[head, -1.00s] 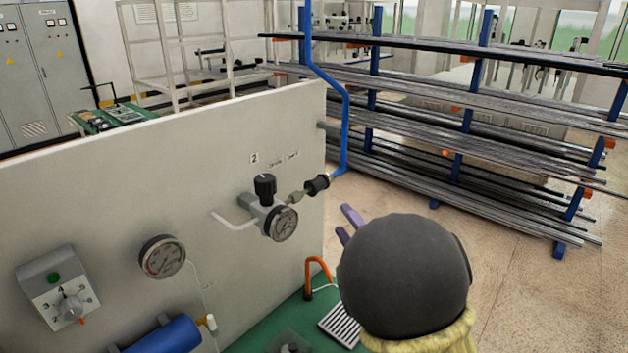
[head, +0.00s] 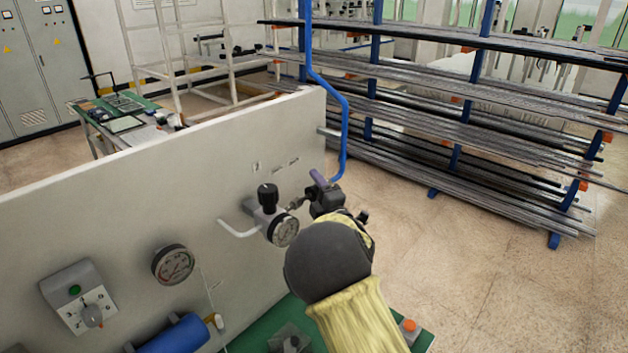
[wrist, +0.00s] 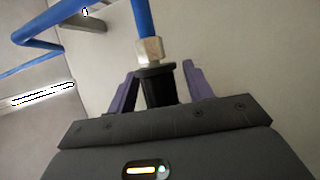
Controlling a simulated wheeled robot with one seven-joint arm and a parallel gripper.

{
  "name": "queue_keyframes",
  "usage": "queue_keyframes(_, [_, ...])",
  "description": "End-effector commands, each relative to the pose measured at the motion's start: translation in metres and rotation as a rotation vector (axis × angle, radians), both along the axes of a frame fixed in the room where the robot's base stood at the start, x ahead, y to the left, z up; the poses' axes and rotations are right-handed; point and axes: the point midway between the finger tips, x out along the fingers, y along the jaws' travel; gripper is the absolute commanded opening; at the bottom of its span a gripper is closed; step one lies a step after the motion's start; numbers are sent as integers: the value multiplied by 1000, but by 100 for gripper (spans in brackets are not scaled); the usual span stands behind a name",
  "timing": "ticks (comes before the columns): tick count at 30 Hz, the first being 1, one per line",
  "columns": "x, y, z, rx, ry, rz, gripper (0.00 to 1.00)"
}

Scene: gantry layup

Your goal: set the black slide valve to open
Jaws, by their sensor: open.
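The black slide valve (wrist: 158,85) shows in the wrist view as a black sleeve below a metal nut (wrist: 149,51) on the blue hose. It stands between the two purple fingers of my gripper (wrist: 158,92), with a visible gap at least on the right side. My gripper is open around it. In the head view my gripper (head: 322,182) is at the right end of the regulator line, and my wrist hides most of the valve there. The slide position cannot be told.
A regulator with a black knob and gauge (head: 284,231) sits just left of my gripper on the white panel (head: 130,215). The blue pipe (head: 344,130) rises above the valve. A rack of metal bars (head: 440,110) stands behind. Open floor lies at the right.

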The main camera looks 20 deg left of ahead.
Motion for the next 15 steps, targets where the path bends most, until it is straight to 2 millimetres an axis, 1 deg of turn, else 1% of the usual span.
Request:
queue_keyframes(3, [5,5,2,0,0,0,51])
queue_keyframes(11, [6,6,1,-1,1,-1,51])
queue_keyframes(12, [6,6,1,-1,1,-1,49])
queue_keyframes(14, [6,6,1,0,0,-1,38])
queue_keyframes(15, [6,6,1,0,0,-1,30])
